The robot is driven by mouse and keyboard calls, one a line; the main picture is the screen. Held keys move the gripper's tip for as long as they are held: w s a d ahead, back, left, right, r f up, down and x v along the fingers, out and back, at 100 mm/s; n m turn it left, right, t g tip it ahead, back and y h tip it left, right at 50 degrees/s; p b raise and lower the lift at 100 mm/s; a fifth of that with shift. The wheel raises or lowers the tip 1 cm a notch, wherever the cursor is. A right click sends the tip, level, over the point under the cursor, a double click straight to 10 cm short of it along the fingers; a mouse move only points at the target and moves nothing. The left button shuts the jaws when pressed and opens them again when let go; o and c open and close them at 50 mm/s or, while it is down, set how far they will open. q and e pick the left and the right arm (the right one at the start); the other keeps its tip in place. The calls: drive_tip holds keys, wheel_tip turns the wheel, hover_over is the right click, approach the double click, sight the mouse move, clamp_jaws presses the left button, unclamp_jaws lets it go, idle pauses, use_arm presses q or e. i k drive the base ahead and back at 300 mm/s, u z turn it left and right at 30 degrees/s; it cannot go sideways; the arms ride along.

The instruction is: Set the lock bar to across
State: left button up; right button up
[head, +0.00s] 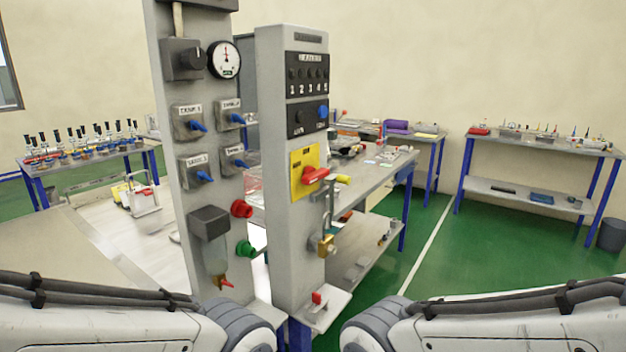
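A grey upright panel (277,235) stands in the middle of the head view. A brass padlock (325,246) hangs below the bar. Neither gripper is in view; only links of my two arms show at the bottom edge, apart from the panel's fittings.
A second grey column (180,70) at left carries a gauge (225,60), several blue-handled valves, and red (241,208) and green (244,248) knobs. A small ledge (322,307) juts from the panel's foot. Benches (390,168) stand behind; green floor lies open at right.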

sight(331, 179)
drive_tip(key=k, duration=0.5)
drive_tip(key=z, duration=0.45)
drive_tip(key=i, duration=1.35)
drive_tip(key=z, duration=0.1)
